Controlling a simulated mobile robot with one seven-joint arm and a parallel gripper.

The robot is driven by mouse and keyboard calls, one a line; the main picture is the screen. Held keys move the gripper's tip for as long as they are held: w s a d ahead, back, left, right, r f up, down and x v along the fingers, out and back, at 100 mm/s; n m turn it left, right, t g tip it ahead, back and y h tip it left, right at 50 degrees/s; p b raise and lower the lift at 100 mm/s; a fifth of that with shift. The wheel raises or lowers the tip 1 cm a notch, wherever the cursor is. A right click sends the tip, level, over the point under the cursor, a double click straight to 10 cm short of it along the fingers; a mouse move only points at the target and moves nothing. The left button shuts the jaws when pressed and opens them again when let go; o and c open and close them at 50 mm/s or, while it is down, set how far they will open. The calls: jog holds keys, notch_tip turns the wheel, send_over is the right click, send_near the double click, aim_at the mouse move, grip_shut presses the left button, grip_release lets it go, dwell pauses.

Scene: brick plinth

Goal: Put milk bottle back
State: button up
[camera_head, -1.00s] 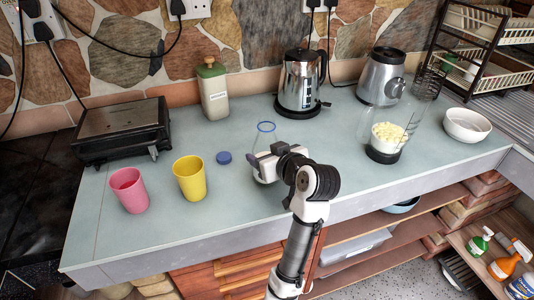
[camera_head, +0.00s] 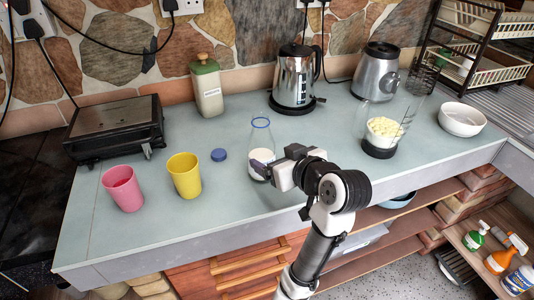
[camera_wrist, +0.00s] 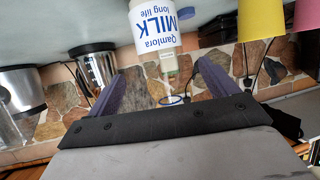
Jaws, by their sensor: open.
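The clear milk bottle (camera_head: 261,137) stands upright on the counter, with a blue rim and a white label. In the wrist view the bottle (camera_wrist: 153,28) appears upside down, its label reading "Qamlora long life MILK". A small blue cap (camera_head: 219,155) lies on the counter left of the bottle. My gripper (camera_head: 262,170) is open at the bottle's near, lower side and covers part of its base. In the wrist view its dark fingers (camera_wrist: 168,88) are spread to both sides of the bottle's line. I cannot tell whether they touch it.
A yellow cup (camera_head: 185,177) and pink cup (camera_head: 123,189) stand at left, before a black grill (camera_head: 116,130). A green-lidded container (camera_head: 207,90), kettle (camera_head: 294,80) and blender base (camera_head: 377,75) stand at the back. A jug (camera_head: 380,148) and white bowl (camera_head: 462,120) stand at right.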

jog(key=shift+v, duration=2.1)
